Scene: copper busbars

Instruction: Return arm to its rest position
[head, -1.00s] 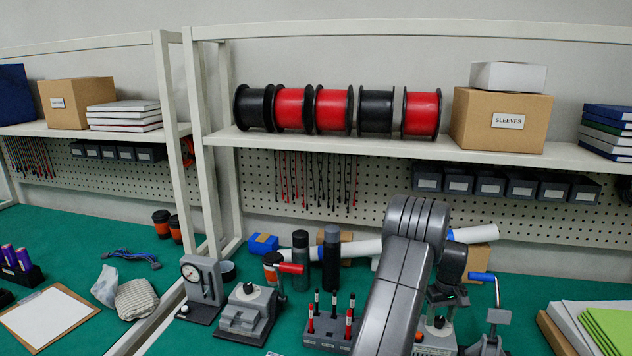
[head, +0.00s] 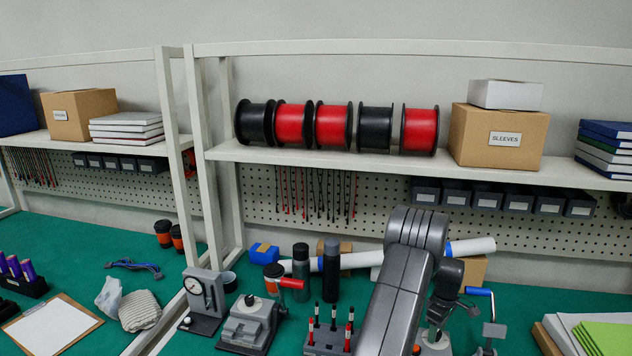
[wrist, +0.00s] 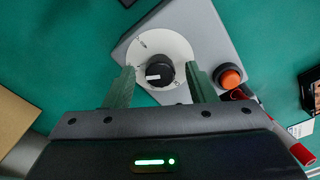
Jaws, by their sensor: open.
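My arm (head: 395,290) rises from the bottom of the head view, right of the middle. Beyond the fingers is a grey device with a white dial plate (wrist: 178,48) and a black knob (wrist: 159,74). An orange button (wrist: 229,77) sits on the device to the right of the fingers. I cannot tell whether the fingers touch the device. The gripper's fingers are hidden in the head view.
A rack of red and black pens (head: 331,340) stands left of my arm. A grey gauge stand (head: 205,298) and a red-handled press (head: 250,322) stand further left. A blue-handled tool (head: 486,312) is to the right. Green table (head: 75,240) shows at left. A shelf (head: 400,163) with spools spans the back.

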